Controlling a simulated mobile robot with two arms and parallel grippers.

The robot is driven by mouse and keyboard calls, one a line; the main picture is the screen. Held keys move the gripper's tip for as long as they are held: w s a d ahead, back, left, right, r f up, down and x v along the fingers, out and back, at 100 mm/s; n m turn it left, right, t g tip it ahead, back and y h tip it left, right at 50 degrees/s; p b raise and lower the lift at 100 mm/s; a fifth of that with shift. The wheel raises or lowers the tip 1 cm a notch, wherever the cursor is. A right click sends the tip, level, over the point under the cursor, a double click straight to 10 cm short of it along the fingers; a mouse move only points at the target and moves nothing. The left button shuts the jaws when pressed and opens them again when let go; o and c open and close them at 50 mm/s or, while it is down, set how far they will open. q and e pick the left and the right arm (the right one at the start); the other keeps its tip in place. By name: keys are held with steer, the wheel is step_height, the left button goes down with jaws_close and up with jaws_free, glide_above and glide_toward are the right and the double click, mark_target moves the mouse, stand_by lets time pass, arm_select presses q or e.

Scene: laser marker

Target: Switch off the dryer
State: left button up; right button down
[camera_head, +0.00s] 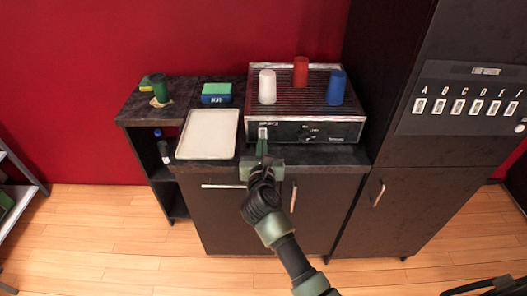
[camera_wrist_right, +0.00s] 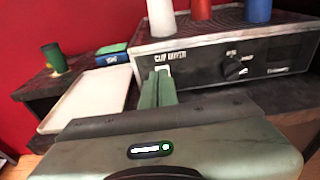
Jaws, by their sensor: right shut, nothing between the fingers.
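The cup dryer (camera_head: 345,130) is a box with a ribbed top and a dark front panel, standing on the counter. It also shows in the wrist view (camera_wrist_right: 200,68), with its "CUP DRYER" label. A small pale switch (camera_head: 263,132) is at the panel's left and a round black knob (camera_head: 308,134) is near its middle. In the wrist view the switch (camera_wrist_right: 164,70) is partly hidden behind my fingers. My right gripper (camera_head: 262,148) is shut and empty, its green fingertips right in front of the switch. I cannot tell whether they touch it. My left gripper is not in view.
White (camera_head: 267,87), red (camera_head: 300,71) and blue (camera_head: 336,88) cups stand upside down on the dryer. A pale tray (camera_head: 208,135), a blue-green box (camera_head: 216,93) and a green cup (camera_head: 159,87) are to its left. A tall dark cabinet (camera_head: 400,190) stands at right.

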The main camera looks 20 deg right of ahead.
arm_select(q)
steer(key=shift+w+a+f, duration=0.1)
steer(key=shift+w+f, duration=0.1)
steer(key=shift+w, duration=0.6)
arm_select(e)
steer(key=s, duration=0.1)
steer(key=s+a+r, duration=0.1)
steer(key=s+r, duration=0.1)
steer(key=shift+s+a, duration=0.15)
steer(key=shift+s, duration=0.25)
steer(key=shift+s, duration=0.1)
